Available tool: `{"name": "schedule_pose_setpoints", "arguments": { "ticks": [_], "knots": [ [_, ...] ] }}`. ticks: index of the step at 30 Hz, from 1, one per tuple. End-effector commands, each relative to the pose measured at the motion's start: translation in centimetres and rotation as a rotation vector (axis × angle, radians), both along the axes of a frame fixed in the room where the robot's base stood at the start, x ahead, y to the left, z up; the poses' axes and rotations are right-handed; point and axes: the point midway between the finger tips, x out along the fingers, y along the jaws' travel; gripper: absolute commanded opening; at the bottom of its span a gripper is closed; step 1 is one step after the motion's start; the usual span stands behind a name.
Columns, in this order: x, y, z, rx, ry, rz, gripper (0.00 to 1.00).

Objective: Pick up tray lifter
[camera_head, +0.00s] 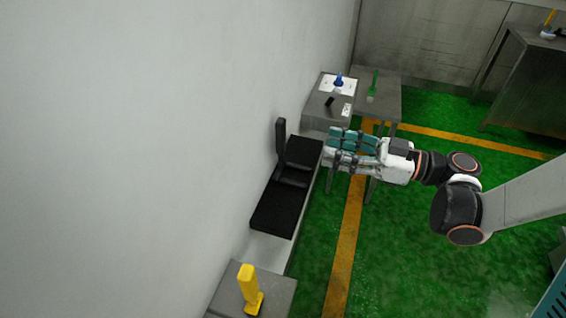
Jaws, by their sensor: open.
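A black upright piece (281,140) with a low foot stands on the bench along the wall, between two flat black slabs. It looks like the tray lifter, but I cannot be sure of that from this view. My gripper (331,150), with teal and white fingers, is open and empty. It points left and shows just right of the far black slab (304,152), apart from the upright piece. The depth between the fingers and the bench is hard to judge.
A yellow tool (249,287) stands on a near grey table (279,290). Blue (338,80) and green (373,84) tools stand on far tables. The white wall (150,150) borders the bench on the left. Green floor (420,240) is open to the right.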

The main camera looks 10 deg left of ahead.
Motion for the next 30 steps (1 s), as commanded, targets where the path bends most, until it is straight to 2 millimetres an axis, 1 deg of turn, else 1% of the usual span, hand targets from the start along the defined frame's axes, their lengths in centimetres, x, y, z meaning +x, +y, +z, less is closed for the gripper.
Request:
{"name": "schedule_pose_setpoints", "arguments": {
  "ticks": [1, 3, 7, 9, 16, 21, 24, 27, 30],
  "knots": [
    [0.0, 1.2, -0.2, 0.000, 0.001, 0.005, 0.45],
    [0.1, 2.6, -0.2, -0.001, 0.001, 0.005, 0.45],
    [0.3, 4.6, -0.1, -0.001, 0.002, 0.004, 0.45],
    [0.4, 5.3, -0.1, -0.002, 0.002, 0.002, 0.45],
    [0.6, 6.8, -0.2, -0.002, 0.002, 0.001, 0.45],
    [1.1, 9.3, -0.5, -0.002, 0.003, 0.003, 0.45],
    [1.2, 10.5, -0.4, -0.002, 0.003, 0.003, 0.45],
    [1.3, 11.1, -0.3, -0.002, 0.003, 0.000, 0.45],
    [1.4, 11.2, -0.2, -0.002, 0.003, -0.001, 0.45]
  ]
}}
